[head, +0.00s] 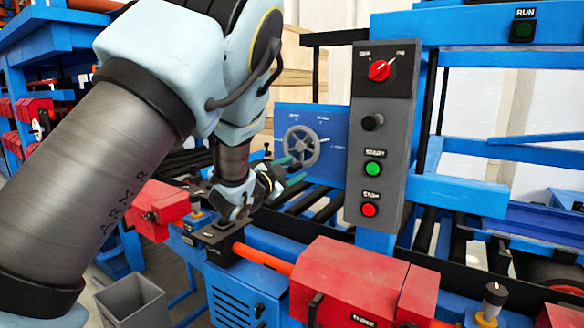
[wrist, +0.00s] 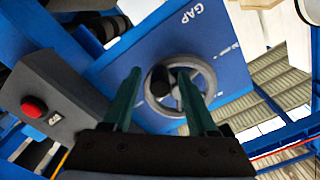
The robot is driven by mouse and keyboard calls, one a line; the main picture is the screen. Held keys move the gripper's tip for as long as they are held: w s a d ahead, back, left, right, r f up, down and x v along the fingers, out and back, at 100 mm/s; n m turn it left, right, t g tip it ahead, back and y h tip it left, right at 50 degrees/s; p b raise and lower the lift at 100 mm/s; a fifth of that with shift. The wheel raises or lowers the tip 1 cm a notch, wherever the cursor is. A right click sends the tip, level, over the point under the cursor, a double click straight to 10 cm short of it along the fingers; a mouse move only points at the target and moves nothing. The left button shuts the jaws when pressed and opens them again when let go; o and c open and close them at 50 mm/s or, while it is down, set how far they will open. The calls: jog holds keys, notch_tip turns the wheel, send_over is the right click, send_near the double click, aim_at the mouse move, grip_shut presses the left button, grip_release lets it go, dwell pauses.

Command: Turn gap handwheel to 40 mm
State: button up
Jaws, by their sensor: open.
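The gap handwheel (head: 317,150) is a grey spoked wheel on a blue panel (head: 335,122) in the head view. In the wrist view the handwheel (wrist: 210,78) sits under the white word GAP, and a dark round knob (wrist: 160,79) stands out on its left part. My gripper (head: 293,171) is open, its green fingers pointing at the wheel. In the wrist view my gripper (wrist: 158,74) has one finger on each side of the knob in the picture; contact cannot be told. White scale marks show on the panel, too small to read.
A grey control box (head: 380,150) with a red selector, black knob, green START and red STOP buttons stands right of the wheel. Red clamp blocks (head: 345,280) and an orange bar lie below. Rollers run behind. A grey bin (head: 133,302) stands at lower left.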

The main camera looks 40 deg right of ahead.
grip_shut()
dwell(0.5)
